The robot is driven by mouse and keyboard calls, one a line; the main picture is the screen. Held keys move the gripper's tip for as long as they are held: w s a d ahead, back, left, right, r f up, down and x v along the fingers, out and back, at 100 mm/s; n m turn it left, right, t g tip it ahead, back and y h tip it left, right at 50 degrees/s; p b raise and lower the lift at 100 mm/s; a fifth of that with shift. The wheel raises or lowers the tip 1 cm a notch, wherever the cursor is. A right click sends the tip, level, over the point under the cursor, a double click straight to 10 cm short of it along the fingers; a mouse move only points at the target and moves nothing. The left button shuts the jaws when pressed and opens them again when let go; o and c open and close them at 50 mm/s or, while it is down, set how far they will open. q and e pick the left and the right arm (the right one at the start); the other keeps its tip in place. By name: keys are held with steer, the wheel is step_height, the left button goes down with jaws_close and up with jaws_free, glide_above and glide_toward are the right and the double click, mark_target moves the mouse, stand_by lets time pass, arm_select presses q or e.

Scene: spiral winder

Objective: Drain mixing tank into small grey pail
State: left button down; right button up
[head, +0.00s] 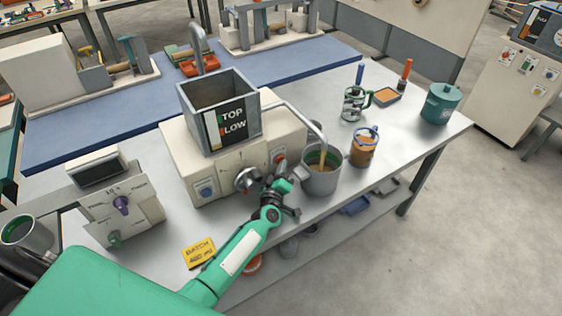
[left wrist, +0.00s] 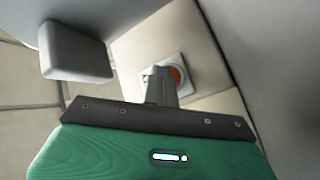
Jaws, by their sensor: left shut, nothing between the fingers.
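The mixing tank (head: 193,122) is an open grey box on a cream machine body (head: 178,158), with a partly legible "TOP / LOW" label on its front. A bent pipe (head: 303,117) runs from it to the right and ends over the small grey pail (head: 322,184). A tan stream shows below the pipe's end, inside the pail. My left gripper (head: 283,179) is shut and empty in front of the machine, left of the pail. An orange-red button (head: 280,158) is just behind it; the left wrist view shows this button (left wrist: 177,75) on a white plate beyond the fingertips. My right gripper is not visible.
A dark round knob (head: 246,179) and a blue button (head: 206,190) are on the machine front. A brown-filled jug (head: 364,148), a green-handled glass mug (head: 352,105) and a teal pot (head: 440,104) stand to the right. A yellow batch card (head: 199,252) is at the front.

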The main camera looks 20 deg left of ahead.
arm_select(q)
steer(key=shift+s+d, duration=0.1)
stand_by(0.4)
steer(key=shift+s+d+p, duration=0.3)
steer(key=shift+s+d, duration=0.15)
steer(key=shift+d, duration=0.1)
steer(key=shift+s+d+p, duration=0.35)
steer(key=shift+s+d, duration=0.35)
steer(key=shift+d, duration=0.2)
steer(key=shift+s+d+p, duration=0.3)
steer(key=shift+s+d, duration=0.4)
steer(key=shift+d, duration=0.2)
steer(key=shift+s+d, duration=0.15)
steer(key=shift+d, duration=0.05)
stand_by(1.6)
